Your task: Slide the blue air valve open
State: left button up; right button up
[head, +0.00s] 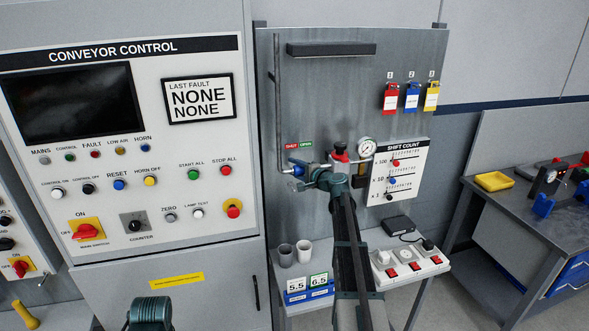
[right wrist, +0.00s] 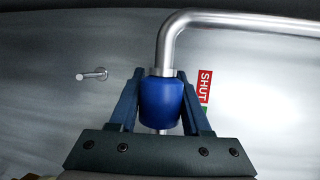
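The blue air valve (head: 297,169) is a blue sleeve on a metal pipe on the grey back panel. It sits at the left end of the fitting, below the red SHUT and green OPEN label (head: 299,146), under its SHUT half. My right gripper (head: 300,172) reaches it from the right. In the right wrist view the blue sleeve (right wrist: 160,103) lies between the two fingers, which press close on both its sides. The red SHUT plate (right wrist: 204,86) shows just right of the fingers there; the green part is mostly hidden.
A pressure gauge (head: 367,147) and a red-topped fitting (head: 340,151) are right of the valve. The shift count board (head: 400,170) hangs further right. The control cabinet (head: 130,235) stands close on the left. Cups and a switch strip (head: 411,265) sit on the shelf below.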

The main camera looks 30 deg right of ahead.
grip_shut()
jog(key=shift+s+d, duration=0.2)
jog(key=shift+d, duration=0.7)
jog(key=shift+s+d, duration=0.2)
jog(key=shift+d, duration=0.65)
jog(key=shift+o, duration=0.4)
grip_release()
jog(key=o, duration=0.5)
jog(key=shift+d, duration=0.1)
jog(key=p+v, duration=0.2)
jog(key=v, duration=1.2)
jog(key=shift+w, duration=0.1)
